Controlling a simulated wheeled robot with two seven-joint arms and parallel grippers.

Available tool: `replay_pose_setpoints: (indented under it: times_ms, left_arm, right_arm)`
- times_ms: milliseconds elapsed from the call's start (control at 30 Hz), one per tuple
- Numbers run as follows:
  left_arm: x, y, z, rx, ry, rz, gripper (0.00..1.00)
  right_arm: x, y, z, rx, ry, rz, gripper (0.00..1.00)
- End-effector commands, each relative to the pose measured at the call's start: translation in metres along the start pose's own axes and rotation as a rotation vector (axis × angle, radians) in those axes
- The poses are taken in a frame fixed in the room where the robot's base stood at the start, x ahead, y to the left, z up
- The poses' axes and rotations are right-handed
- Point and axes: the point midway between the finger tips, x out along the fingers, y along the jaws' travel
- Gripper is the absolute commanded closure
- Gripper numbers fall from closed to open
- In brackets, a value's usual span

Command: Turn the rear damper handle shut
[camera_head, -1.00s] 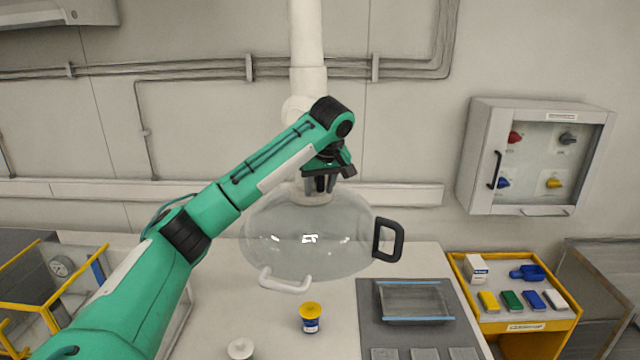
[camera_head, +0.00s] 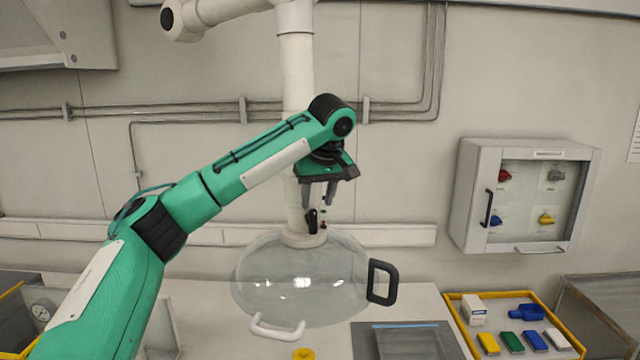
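A white vertical duct (camera_head: 297,80) comes down to a clear domed hood (camera_head: 300,275). My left gripper (camera_head: 319,201) points down in front of the duct, just above the small black handle. Its two fingers are apart with nothing seen between them. The gripper hides part of the duct. My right gripper is out of view.
A white bench (camera_head: 205,300) lies under the hood, with a yellow-lidded jar (camera_head: 303,353) at the bottom edge. A wall cabinet (camera_head: 525,195) with coloured knobs hangs at right. Below it is a yellow-rimmed tray (camera_head: 568,335). Wall pipes run behind the duct.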

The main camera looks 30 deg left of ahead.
Motion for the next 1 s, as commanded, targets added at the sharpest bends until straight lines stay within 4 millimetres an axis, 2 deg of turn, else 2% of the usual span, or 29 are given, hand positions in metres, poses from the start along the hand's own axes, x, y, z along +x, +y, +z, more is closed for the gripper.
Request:
replay_pose_setpoints:
  times_ms: [200,400,1000]
  left_arm:
    - [-0.024,0.0,-0.001,-0.001,0.002,0.0,0.6]
    - [-0.036,-0.001,-0.001,-0.002,0.001,0.0,0.6]
    - [-0.038,0.0,0.0,-0.001,0.0,-0.001,0.6]
  right_arm:
    - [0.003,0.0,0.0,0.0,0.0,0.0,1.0]
    - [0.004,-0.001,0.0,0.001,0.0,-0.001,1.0]
    - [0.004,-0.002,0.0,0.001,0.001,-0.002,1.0]
